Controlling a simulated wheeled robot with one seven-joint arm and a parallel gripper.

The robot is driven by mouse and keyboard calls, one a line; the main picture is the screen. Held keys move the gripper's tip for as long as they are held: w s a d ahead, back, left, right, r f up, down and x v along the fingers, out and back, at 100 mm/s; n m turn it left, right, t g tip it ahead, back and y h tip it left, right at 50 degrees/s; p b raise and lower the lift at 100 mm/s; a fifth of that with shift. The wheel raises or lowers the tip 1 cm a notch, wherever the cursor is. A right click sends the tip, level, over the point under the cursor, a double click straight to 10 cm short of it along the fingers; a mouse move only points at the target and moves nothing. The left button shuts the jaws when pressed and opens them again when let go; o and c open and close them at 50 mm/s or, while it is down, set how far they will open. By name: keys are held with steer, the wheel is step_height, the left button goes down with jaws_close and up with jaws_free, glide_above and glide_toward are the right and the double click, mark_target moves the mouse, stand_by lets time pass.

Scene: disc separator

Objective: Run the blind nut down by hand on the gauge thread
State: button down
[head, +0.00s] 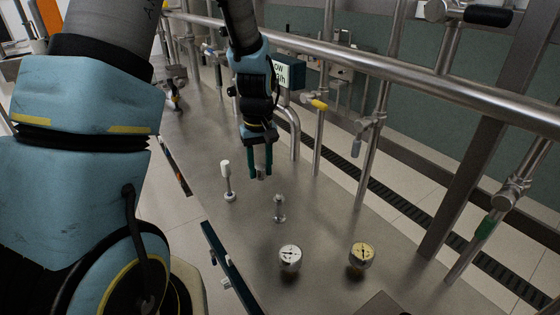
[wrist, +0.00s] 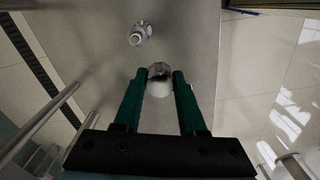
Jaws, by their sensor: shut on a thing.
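My gripper (head: 260,177) hangs over the steel bench, its green fingers pointing down. It is shut on a small shiny metal piece, which I take to be the blind nut (head: 261,174). In the wrist view the nut (wrist: 160,72) sits between the fingertips (wrist: 160,78), rounded and bright. An upright metal fitting (head: 279,208), which looks like the gauge thread, stands on the bench nearer the camera, apart from the nut. The wrist view shows a metal fitting (wrist: 138,34) beyond the fingertips, probably the same one. Its thread is too small to make out.
A white-topped post (head: 226,178) stands left of my gripper. A white-faced dial (head: 290,256) and a yellow-faced dial (head: 362,254) sit at the bench's near end. Steel pipes and a rail (head: 400,75) run along the right. Bare bench (head: 325,215) lies between.

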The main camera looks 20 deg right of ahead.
steer(key=s+d+r, duration=0.2)
steer(key=s+d, duration=0.1)
steer(key=d, duration=0.1)
steer(key=shift+r, duration=0.4)
